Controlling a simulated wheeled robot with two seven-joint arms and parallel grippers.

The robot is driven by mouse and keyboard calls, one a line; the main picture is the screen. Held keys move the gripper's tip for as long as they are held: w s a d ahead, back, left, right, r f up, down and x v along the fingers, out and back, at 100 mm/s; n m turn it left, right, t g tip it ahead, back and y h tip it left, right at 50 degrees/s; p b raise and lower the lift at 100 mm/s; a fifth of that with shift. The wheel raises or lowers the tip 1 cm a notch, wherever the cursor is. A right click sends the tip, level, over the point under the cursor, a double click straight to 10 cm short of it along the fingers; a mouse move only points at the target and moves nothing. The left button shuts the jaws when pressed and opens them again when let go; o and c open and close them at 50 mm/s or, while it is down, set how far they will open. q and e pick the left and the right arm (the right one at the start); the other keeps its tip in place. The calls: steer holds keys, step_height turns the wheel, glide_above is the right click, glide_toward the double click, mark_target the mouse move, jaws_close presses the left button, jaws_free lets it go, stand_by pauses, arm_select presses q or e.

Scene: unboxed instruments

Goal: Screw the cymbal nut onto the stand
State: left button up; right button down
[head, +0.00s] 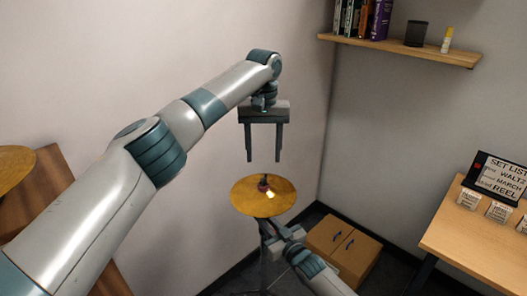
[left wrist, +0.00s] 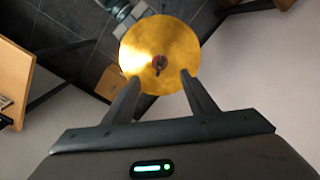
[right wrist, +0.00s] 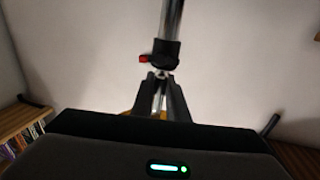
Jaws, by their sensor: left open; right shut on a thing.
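The brass cymbal (head: 245,197) lies roughly level on its stand (right wrist: 172,18); it also shows in the left wrist view (left wrist: 185,40). A small dark red piece (head: 263,186) sits at its centre, also in the left wrist view (left wrist: 160,62); I cannot tell whether this is the nut, felt or both. My left gripper (head: 263,160) is open and empty, pointing down above the cymbal's centre, apart from it. My right gripper (right wrist: 160,78) is shut on the stand's pole below the cymbal, near a black collar with a red knob (right wrist: 143,59).
A desk (head: 470,235) with a set list sign (head: 497,177) is at the right. A wall shelf (head: 400,50) is above. Another cymbal (head: 13,165) shows at the left edge.

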arm_select(q)
steer(key=shift+f, duration=3.95)
steer(key=shift+c, duration=0.5)
jaws_close()
steer(key=m, duration=1.2)
steer(key=shift+w+a, duration=0.1)
steer(key=shift+c, duration=1.1)
jaws_free()
steer(key=shift+r, duration=0.1)
